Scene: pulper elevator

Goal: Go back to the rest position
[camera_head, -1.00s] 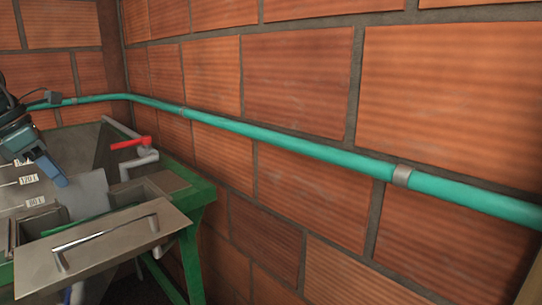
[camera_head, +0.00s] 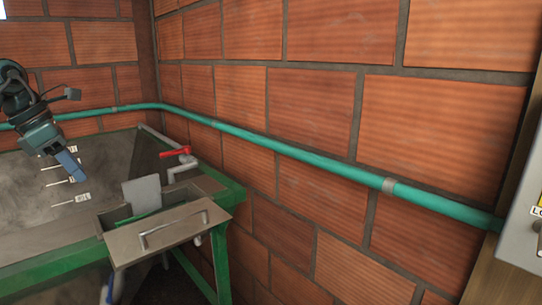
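My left gripper (camera_head: 70,165) comes in from the left and hangs above the grey tank, its blue fingers pointing down. Only one finger shows clearly, and I cannot tell if the fingers are apart. I see nothing held in it. My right gripper is not in view.
A grey tank (camera_head: 35,200) with white level labels stands in a green frame (camera_head: 222,250) at the left. A green pipe (camera_head: 300,155) runs along the brick wall. A grey box (camera_head: 525,225) is at the right edge.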

